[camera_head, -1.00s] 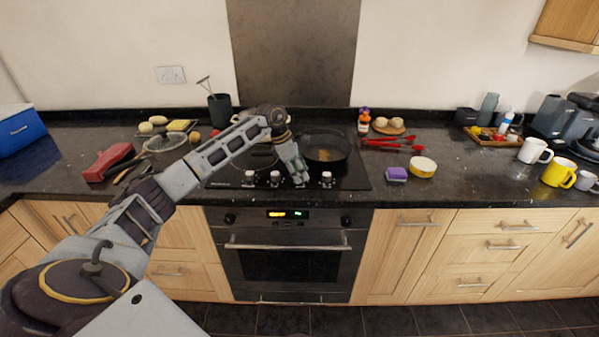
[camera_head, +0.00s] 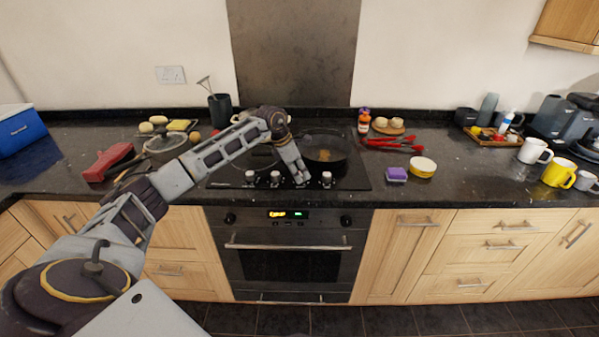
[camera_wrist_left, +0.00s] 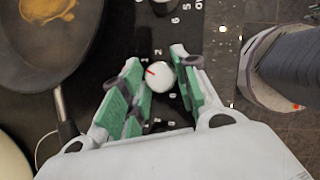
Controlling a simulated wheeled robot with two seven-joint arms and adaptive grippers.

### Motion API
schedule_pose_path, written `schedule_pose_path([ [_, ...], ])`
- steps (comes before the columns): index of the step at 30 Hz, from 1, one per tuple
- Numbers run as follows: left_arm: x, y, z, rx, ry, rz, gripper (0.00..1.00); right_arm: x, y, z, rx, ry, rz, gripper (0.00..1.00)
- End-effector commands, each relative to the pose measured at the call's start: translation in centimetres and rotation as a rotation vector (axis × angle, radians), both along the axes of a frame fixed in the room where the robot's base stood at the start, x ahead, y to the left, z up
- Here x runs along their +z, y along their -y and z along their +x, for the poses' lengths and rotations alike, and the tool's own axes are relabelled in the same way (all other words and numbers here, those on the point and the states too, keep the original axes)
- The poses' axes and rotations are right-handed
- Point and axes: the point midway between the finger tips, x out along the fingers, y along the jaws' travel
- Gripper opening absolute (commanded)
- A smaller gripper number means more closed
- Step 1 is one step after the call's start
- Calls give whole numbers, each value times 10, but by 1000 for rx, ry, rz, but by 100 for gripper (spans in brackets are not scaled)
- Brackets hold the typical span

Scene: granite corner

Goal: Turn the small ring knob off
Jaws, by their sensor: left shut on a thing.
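The hob (camera_head: 222,178) has a row of white knobs along its front edge. My left gripper (camera_head: 301,180) comes down on the third knob from the left and mostly hides it in the head view. In the left wrist view this knob (camera_wrist_left: 160,78) is white with a red pointer line aimed to the upper left, and it sits between the two green-padded fingers (camera_wrist_left: 158,88). The gripper is shut on it. Dial numbers show around it, partly hidden by the fingers. My right gripper is in neither view.
A dark frying pan (camera_head: 325,150) with brownish food stands on the hob just behind the gripper. It also fills the upper left of the wrist view (camera_wrist_left: 75,62). Another knob (camera_head: 326,178) stands just right of the gripper.

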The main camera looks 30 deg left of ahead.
Motion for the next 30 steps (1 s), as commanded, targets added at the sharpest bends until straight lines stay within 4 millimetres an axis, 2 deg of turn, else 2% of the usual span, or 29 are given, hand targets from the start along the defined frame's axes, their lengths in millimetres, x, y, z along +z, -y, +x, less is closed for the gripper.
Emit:
schedule_pose_path([
  [8, 1, 0, -1, 174, 2, 1, 7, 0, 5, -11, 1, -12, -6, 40],
  [24, 1, 2, -1, 458, 3, 0, 7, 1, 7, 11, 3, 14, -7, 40],
  [30, 2, 2, 0, 501, 4, -1, 7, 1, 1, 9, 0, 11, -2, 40],
])
